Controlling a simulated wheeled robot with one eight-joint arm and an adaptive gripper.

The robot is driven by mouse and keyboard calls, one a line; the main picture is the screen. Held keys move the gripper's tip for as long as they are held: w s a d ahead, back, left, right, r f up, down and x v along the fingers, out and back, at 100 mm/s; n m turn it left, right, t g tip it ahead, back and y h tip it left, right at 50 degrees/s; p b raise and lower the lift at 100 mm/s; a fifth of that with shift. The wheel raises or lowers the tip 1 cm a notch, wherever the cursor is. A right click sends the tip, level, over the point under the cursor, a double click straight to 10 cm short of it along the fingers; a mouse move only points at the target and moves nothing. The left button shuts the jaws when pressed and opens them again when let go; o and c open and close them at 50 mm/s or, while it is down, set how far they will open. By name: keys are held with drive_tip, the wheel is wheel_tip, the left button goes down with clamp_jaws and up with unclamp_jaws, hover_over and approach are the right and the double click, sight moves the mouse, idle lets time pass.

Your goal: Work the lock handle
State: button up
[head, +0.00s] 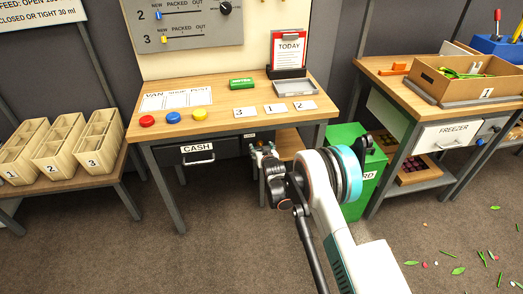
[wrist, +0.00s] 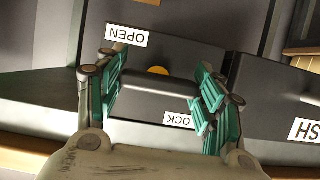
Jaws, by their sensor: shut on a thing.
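The lock handle (wrist: 150,87) is a dark bar in the wrist view, on a dark grey panel. An upside-down OPEN label (wrist: 127,36) is above and left of it, and a partly covered label ending in OCK (wrist: 179,120) is below. An orange dot (wrist: 158,70) shows just above the bar. My gripper (wrist: 160,90) has its teal fingers at both ends of the bar and is shut on it. In the head view my gripper (head: 264,158) is under the desk's front, right of the cash drawer (head: 198,153); my arm hides most of the handle there.
The wooden desk top (head: 222,122) is just above my gripper, with coloured buttons and cards on it. A green bin (head: 343,136) stands behind my arm, to the right. The freezer bench (head: 425,107) is farther right. Leaves litter the floor at right.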

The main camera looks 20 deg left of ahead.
drive_tip(key=o, duration=1)
drive_tip(key=shift+o, duration=0.2)
drive_tip(key=v, duration=1.2)
